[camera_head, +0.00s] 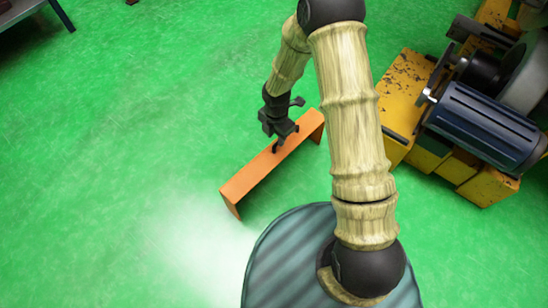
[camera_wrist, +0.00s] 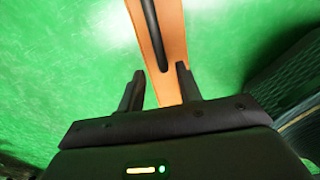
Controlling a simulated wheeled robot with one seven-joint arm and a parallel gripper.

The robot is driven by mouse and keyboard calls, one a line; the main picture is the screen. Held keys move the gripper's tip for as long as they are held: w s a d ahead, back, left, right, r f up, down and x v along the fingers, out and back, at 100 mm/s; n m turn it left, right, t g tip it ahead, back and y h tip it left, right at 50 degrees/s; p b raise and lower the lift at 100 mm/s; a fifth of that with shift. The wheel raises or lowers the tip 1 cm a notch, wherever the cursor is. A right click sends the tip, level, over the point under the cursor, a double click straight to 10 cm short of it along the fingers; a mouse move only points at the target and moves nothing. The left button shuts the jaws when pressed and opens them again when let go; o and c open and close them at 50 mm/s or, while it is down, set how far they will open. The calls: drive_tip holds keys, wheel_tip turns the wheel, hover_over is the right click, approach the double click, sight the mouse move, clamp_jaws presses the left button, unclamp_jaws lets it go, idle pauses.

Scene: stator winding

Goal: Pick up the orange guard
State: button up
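The orange guard (camera_head: 252,175) is a long channel with bent-down ends, standing on the green floor. My gripper (camera_head: 279,145) is over the guard, right of its middle. In the wrist view the orange guard (camera_wrist: 176,30) runs up from between my fingers to the top edge. A thin black bar (camera_wrist: 150,30) lies along it, likely a handle. My gripper (camera_wrist: 160,70) is open there, its fingers apart on either side of the guard's line. The bar's end shows just beyond the fingertips. I cannot tell whether anything touches. My gripper hides part of the guard.
A worn yellow machine (camera_head: 430,160) with a blue motor (camera_head: 485,125) stands at the right. A table (camera_head: 18,12) is at the top left corner. The green floor left of the guard is clear.

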sight(277, 143)
wheel_tip(277, 143, down, 5)
drive_tip(key=b, duration=0.3)
drive_tip(key=shift+s+d+r+b, duration=0.1)
drive_tip(key=shift+s+b, duration=0.05)
drive_tip(key=shift+b, duration=0.25)
drive_tip(key=shift+r, duration=0.1)
clamp_jaws()
